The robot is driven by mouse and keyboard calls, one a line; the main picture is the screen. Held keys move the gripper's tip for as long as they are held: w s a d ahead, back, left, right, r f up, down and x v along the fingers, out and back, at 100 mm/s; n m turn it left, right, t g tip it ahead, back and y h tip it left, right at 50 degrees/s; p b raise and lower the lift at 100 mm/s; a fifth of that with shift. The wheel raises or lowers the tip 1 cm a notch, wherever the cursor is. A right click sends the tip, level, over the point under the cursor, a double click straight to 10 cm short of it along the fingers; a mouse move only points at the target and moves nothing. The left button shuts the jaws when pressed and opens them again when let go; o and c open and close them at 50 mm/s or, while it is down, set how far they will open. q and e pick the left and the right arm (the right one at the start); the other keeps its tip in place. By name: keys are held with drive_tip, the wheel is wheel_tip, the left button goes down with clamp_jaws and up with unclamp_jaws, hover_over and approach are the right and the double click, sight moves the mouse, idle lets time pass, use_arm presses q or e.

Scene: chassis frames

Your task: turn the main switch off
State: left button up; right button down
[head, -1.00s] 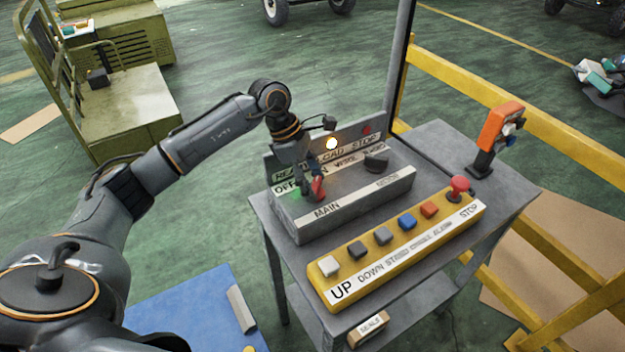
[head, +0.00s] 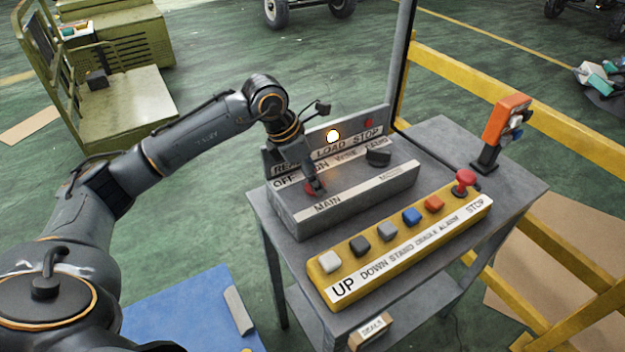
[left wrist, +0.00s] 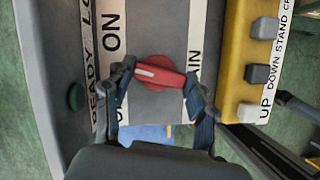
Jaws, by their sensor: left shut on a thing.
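The main switch is a red rotary handle (left wrist: 158,75) on the grey control box (head: 350,193), behind the MAIN label. My left gripper (head: 314,187) is over it in the head view, hiding much of it. In the left wrist view my left gripper (left wrist: 160,92) is shut on the handle, a finger at each end. The handle's white mark points toward the ON/OFF strip, between the ON label (left wrist: 112,32) and the partly hidden OFF label. The ready lamp (left wrist: 76,97) looks dark green and unlit. My right gripper is not in view.
A black knob (head: 378,157) sits farther right on the box, near a lit load lamp (head: 333,136). A yellow button panel (head: 400,252) lies in front, with a red stop button (head: 465,178). An orange device (head: 507,120) stands at the table's back right.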

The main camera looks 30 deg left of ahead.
use_arm(q)
drive_tip(key=n+y+b, duration=0.1)
drive_tip(key=n+b, duration=0.1)
drive_tip(key=n, duration=0.1)
drive_tip(key=n+t+y+b, duration=0.1)
drive_tip(key=n+b, duration=0.1)
drive_tip(key=n, duration=0.1)
drive_tip(key=shift+s+d+f+n, duration=0.1)
drive_tip(key=shift+d+f+n, duration=0.1)
drive_tip(key=shift+n, duration=0.1)
drive_tip(key=n+y+b, duration=0.1)
drive_tip(key=n, duration=0.2)
drive_tip(key=shift+d+r+b, duration=0.1)
drive_tip(key=shift+b, duration=0.3)
drive_tip(key=shift+r+n+y+b, duration=0.1)
drive_tip(key=shift+n+y+b, duration=0.5)
drive_tip(key=shift+n, duration=0.5)
drive_tip(key=o, duration=1.2)
drive_tip(key=shift+c, duration=0.2)
drive_tip(key=v, duration=1.2)
